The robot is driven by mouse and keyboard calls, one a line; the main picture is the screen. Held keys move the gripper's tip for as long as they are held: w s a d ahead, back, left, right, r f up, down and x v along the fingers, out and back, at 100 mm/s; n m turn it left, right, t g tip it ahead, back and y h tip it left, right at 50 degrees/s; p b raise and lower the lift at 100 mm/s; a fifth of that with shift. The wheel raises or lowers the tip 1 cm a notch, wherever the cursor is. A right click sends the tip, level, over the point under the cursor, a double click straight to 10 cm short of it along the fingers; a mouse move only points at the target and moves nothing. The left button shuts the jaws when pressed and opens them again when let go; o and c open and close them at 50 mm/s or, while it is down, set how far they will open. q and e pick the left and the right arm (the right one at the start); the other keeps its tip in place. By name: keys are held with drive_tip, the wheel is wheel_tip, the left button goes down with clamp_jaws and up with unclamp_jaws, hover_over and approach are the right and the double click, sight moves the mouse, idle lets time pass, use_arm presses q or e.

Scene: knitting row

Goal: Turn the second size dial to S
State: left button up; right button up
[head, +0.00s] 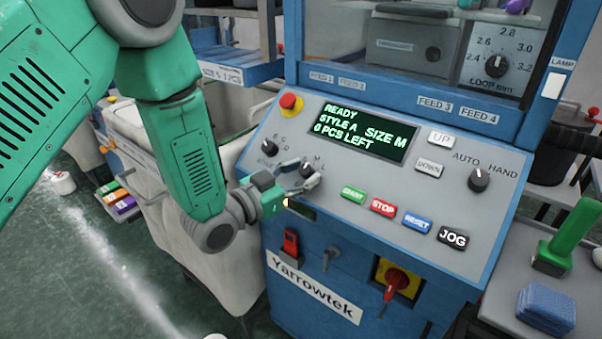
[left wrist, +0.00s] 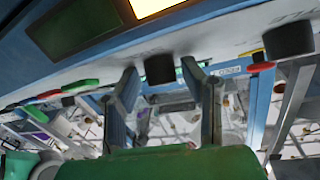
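The size dial (head: 306,169), a dark knob with M and L printed above it, is on the sloping grey panel, partly hidden by my left gripper (head: 294,186). The other dial (head: 269,148), with letters around it, sits up and left of it. In the left wrist view a dark knob (left wrist: 160,69) stands between the tips of my left gripper (left wrist: 163,78), with a gap seen on each side. The fingers are open; contact cannot be told. The display (head: 361,131) reads READY, STYLE A, SIZE M, 0 PCS LEFT. My right gripper is not in view.
A red emergency button (head: 290,103) is above the dials. Green START (head: 353,194), STOP (head: 383,207), RESET (head: 417,222) and JOG (head: 453,237) buttons lie to the right. An AUTO/HAND knob (head: 479,179) is farther right.

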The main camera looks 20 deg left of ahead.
use_arm(q)
drive_tip(key=shift+d, duration=0.15)
clamp_jaws()
drive_tip(key=shift+a, duration=0.2)
drive_tip(key=shift+n+y, duration=0.3)
drive_tip(key=shift+n, duration=0.1)
drive_tip(key=n+y, duration=0.1)
drive_tip(key=n+t+y, duration=0.1)
drive_tip(key=shift+s+d+f+n, duration=0.1)
drive_tip(key=shift+d+n, duration=0.1)
drive_tip(key=shift+n, duration=0.1)
drive_tip(key=n+y, duration=0.3)
drive_tip(key=shift+d+t+p, duration=0.1)
drive_tip(key=shift+t+p, duration=0.2)
drive_tip(key=shift+t, duration=0.1)
drive_tip(key=shift+d+n+g+y+p, duration=0.15)
drive_tip(key=shift+n+y+p, duration=0.2)
drive_tip(key=shift+n+y, duration=1.05)
drive_tip(key=shift+n+g+y+p, duration=0.15)
drive_tip(key=shift+n+y+p, duration=0.2)
drive_tip(key=shift+n+y, duration=1)
drive_tip(key=shift+s+n, duration=0.1)
drive_tip(key=shift+n, duration=0.25)
